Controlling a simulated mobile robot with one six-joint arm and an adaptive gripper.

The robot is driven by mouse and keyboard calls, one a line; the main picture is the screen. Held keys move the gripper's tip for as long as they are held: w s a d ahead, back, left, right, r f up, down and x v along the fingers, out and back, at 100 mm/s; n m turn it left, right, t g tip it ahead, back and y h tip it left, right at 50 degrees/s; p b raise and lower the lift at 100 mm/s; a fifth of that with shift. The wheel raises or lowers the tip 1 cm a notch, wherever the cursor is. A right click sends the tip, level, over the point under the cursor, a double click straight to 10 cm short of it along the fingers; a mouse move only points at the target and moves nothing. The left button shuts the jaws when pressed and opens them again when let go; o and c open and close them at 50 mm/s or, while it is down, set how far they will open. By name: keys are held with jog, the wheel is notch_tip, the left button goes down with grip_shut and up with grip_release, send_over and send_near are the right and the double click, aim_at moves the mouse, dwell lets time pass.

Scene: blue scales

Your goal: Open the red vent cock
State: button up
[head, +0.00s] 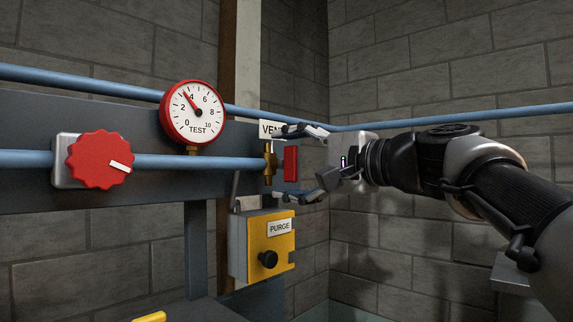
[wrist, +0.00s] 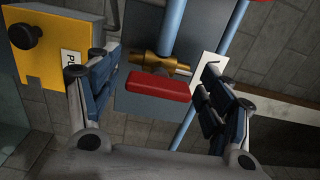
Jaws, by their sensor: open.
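The red vent cock handle (head: 291,164) is a short red bar on a brass valve body (head: 269,163) at the right end of the blue pipe, upright in the head view. In the wrist view the red handle (wrist: 159,86) lies across the middle, below the brass body (wrist: 160,64). My gripper (head: 300,164) is open, one finger above and one below the handle in the head view. In the wrist view my gripper (wrist: 158,95) has its fingers spread on both sides of the handle, with gaps. The VENT label (head: 268,129) is partly hidden behind my upper finger.
A yellow PURGE box (head: 280,247) with a black knob sits just below the valve. A red-rimmed TEST gauge (head: 193,112) and a red round knob (head: 100,159) are to the left. A blue pipe (head: 450,117) runs behind; a brick wall stands at right.

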jog(key=v, duration=1.2)
